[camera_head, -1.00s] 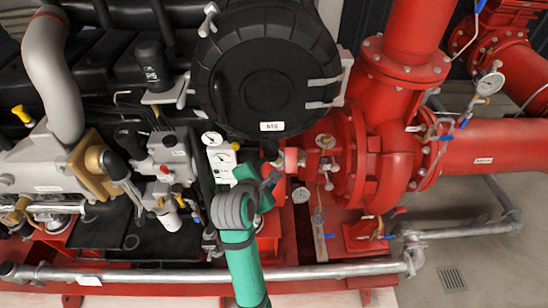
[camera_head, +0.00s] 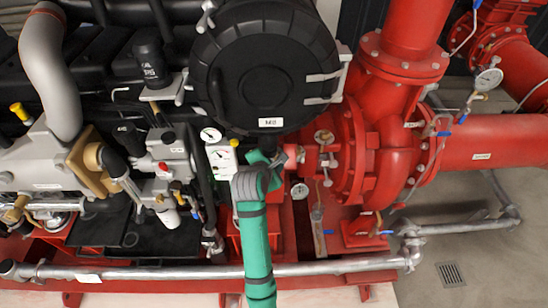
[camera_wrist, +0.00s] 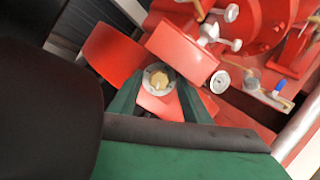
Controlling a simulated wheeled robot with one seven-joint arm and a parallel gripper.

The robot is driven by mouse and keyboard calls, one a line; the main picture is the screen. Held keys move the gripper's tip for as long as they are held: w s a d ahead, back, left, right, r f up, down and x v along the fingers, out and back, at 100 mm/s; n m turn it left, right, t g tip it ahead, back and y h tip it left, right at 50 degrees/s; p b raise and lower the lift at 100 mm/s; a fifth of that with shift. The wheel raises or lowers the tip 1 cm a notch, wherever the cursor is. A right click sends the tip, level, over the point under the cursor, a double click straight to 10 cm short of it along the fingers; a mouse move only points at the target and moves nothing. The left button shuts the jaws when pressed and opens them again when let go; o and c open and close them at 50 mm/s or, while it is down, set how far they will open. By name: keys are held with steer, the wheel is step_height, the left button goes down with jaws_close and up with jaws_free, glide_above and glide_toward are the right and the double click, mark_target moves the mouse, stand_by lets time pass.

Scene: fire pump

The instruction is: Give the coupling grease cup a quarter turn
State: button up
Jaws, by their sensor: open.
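The grease cup (camera_wrist: 158,77) shows in the wrist view as a small brass-coloured knob in a pale round collar, beside the red coupling parts (camera_wrist: 182,50). My gripper (camera_wrist: 157,92) has its two green fingers apart, one on each side of the cup's lower part in the picture. I cannot tell whether they touch it. In the head view my gripper (camera_head: 268,158) is at the coupling, below the round black housing (camera_head: 265,75), and the cup is hidden or too small to tell.
The red pump casing (camera_head: 350,150) stands close on the right. A grey pipe (camera_head: 150,272) runs along the front. A dark rounded shape fills the wrist view's left side. Open floor (camera_head: 475,245) lies at right.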

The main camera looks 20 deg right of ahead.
steer(key=c, duration=1.1)
steer(key=shift+o, duration=0.2)
steer(key=shift+w+a+m+g, duration=0.15)
steer(key=shift+m+g, duration=0.25)
steer(key=shift+m, duration=1.1)
steer(key=o, duration=1.1)
steer(key=shift+c, duration=0.2)
steer(key=shift+r, duration=0.1)
steer(key=shift+s, duration=0.2)
